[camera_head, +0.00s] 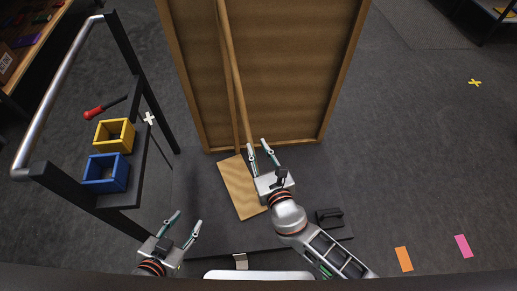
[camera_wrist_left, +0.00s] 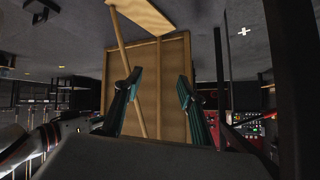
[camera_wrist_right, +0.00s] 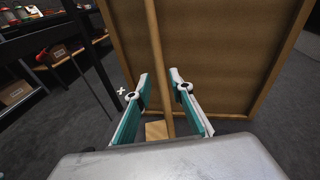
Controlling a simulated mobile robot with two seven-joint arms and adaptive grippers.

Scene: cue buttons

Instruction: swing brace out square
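A long, thin wooden brace (camera_head: 235,70) runs down the face of a brown framed panel (camera_head: 290,60), its lower end near a flat wooden board (camera_head: 237,190). It also shows in the left wrist view (camera_wrist_left: 126,60), slanting across the panel. My right gripper (camera_head: 258,147) is open at the brace's lower end. In the right wrist view, the brace (camera_wrist_right: 157,60) shows between the open fingers, with a gap on each side. My left gripper (camera_head: 188,217) is open and empty at the lower left, well away from the brace.
A black rack with a metal rail (camera_head: 60,85) stands at the left, holding a yellow bin (camera_head: 99,133), a blue bin (camera_head: 90,183) and a red-handled tool (camera_head: 95,113). Orange (camera_head: 403,259) and pink (camera_head: 463,246) patches mark the open floor at right.

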